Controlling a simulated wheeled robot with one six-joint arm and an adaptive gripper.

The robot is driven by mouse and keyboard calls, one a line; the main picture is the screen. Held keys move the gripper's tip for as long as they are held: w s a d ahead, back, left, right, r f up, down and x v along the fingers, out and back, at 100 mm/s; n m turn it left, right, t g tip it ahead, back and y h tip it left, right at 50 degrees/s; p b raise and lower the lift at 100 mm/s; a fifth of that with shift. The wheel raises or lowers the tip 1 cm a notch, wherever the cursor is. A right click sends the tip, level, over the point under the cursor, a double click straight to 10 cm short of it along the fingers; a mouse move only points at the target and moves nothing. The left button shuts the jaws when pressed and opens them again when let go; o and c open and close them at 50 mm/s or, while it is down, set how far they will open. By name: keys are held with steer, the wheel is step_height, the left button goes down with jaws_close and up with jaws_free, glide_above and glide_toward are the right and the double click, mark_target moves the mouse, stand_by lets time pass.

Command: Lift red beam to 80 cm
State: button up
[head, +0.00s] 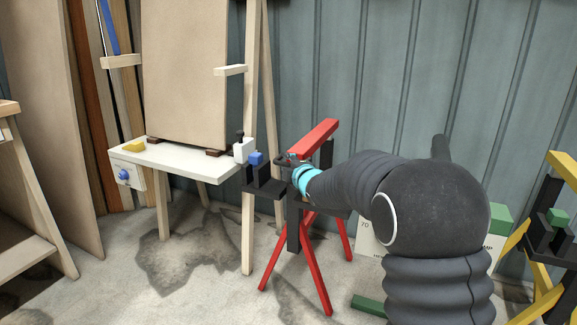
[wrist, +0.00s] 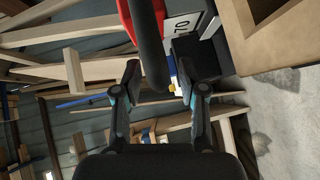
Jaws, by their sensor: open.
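The red beam (head: 318,138) lies at the top of a trestle with red legs (head: 314,262) and a dark post (head: 293,230) in the head view. My gripper (head: 284,160) is at the near left end of the beam, small and partly hidden by its own wrist. In the wrist view my gripper (wrist: 158,72) has its fingers spread apart. A dark rounded bar (wrist: 150,42) shows in the gap between them; I cannot tell whether it touches them. A red part (wrist: 128,15) shows at the top, beside this bar.
A white-topped bench (head: 190,160) with a yellow object (head: 133,147) stands at left. A blue block (head: 256,158) sits on a dark bracket beside the trestle. A yellow stand (head: 545,265) is at far right. A panel marked 70 (head: 368,238) stands behind my arm.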

jaws_close()
step_height(320, 180, up, 12)
steer(key=p, duration=0.5)
steer(key=shift+f, duration=0.15)
jaws_free()
steer(key=shift+f, duration=0.15)
steer(key=v, duration=1.2)
steer(key=shift+f, duration=0.1)
